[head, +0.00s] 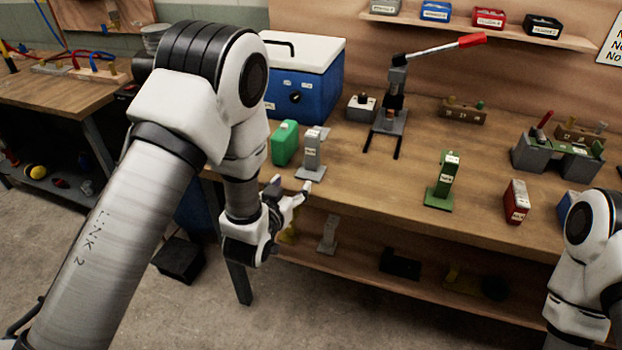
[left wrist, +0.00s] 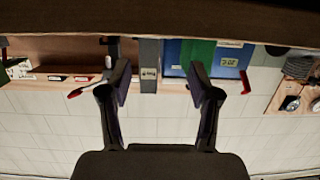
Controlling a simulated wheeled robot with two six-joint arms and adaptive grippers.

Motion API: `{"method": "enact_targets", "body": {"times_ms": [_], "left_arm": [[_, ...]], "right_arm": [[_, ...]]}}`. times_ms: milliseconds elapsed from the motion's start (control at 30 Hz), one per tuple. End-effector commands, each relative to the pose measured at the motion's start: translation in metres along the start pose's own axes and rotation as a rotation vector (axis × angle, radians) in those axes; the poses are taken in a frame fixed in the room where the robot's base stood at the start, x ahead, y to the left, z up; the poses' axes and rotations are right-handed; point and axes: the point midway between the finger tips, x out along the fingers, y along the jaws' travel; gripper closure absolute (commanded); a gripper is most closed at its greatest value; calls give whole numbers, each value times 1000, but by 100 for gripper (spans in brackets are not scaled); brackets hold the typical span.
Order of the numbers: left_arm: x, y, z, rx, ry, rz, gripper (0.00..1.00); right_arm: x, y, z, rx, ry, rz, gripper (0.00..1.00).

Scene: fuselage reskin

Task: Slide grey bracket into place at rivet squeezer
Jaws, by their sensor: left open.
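The grey bracket (head: 311,150) stands upright on its flat foot near the front edge of the bench, with a label on its face. My left gripper (head: 290,192) is open and empty at the bench's front edge, just in front of the bracket and apart from it. In the left wrist view the picture is inverted, and the bracket (left wrist: 149,70) shows between the open fingers (left wrist: 160,88), farther off. The rivet squeezer (head: 391,115), with a red-handled lever, stands behind and to the right, two dark rails in front of it. My right gripper is out of view.
A green canister (head: 285,143) stands close to the bracket's left. A blue cooler (head: 305,90) stands behind. A green bracket (head: 443,182) and a red block (head: 516,202) stand to the right. The bench between grey and green brackets is clear.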

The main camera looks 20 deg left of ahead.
Motion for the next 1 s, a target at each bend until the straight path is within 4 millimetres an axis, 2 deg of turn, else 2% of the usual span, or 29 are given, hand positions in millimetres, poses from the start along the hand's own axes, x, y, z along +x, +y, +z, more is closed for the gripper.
{"method": "enact_targets", "body": {"times_ms": [33,100,233,467,633,733,900,933,1000], "left_arm": [[10,4,-11,5,80,9,38],[15,10,-35,12,162,18,38],[23,13,-61,15,221,24,38],[54,16,-67,16,216,24,38],[84,19,-71,15,215,24,38],[93,19,-71,15,213,24,38],[93,19,-70,15,212,23,38],[93,19,-70,15,212,23,41],[93,19,-70,15,212,23,66]], "right_arm": [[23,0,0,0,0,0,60],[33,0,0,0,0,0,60],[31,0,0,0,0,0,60],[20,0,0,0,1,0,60],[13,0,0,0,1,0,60],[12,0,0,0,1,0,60],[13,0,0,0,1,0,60],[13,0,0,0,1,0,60],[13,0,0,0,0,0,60]]}}
